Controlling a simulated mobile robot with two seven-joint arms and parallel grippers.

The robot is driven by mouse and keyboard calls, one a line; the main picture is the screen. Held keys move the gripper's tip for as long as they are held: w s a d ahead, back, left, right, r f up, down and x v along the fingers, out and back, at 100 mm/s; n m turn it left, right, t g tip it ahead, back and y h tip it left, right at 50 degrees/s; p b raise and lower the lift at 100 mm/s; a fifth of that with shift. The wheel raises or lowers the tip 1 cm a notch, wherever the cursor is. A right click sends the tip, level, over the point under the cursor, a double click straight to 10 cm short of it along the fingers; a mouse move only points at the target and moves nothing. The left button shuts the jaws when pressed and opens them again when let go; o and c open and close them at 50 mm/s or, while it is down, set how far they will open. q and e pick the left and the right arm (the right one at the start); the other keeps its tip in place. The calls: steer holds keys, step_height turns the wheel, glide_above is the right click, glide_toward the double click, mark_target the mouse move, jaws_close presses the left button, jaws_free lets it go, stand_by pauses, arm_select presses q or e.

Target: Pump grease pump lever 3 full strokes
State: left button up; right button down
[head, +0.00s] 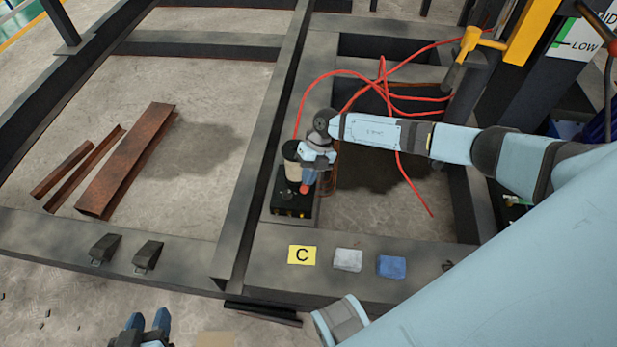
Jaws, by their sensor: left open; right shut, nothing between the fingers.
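The grease pump (290,195) has a black base and a cream cylinder. It stands on a dark steel beam in the middle of the head view. A small red knob (304,189), apparently the end of its lever, shows at the pump's right side. My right gripper (308,181) is shut with nothing in it, right at the knob. I cannot tell whether they touch. The gripper and wrist hide part of the pump and most of the lever. My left gripper (140,328) is open and empty at the bottom left edge, far from the pump.
A yellow card marked C (302,255), a grey block (348,260) and a blue block (391,266) lie on the front beam. Red hoses (345,73) loop behind the pump. Rusty steel pieces (127,158) lie at left. A yellow-handled post (530,32) stands at upper right.

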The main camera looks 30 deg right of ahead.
mark_target(307, 190)
steer(key=shift+s+a+f, duration=0.1)
steer(key=shift+s+f, duration=0.05)
steer(key=shift+s+a+f, duration=0.2)
steer(key=shift+s+f, duration=0.05)
steer(key=shift+f, duration=0.15)
stand_by(0.4)
steer(key=shift+s+a+f, duration=0.3)
steer(key=shift+s+f, duration=0.1)
steer(key=shift+f, duration=0.15)
steer(key=shift+s+a+f, duration=0.2)
steer(key=shift+s+f, duration=0.1)
steer(key=shift+f, duration=0.15)
steer(key=shift+s+a+f, duration=0.1)
steer(key=shift+f, duration=0.05)
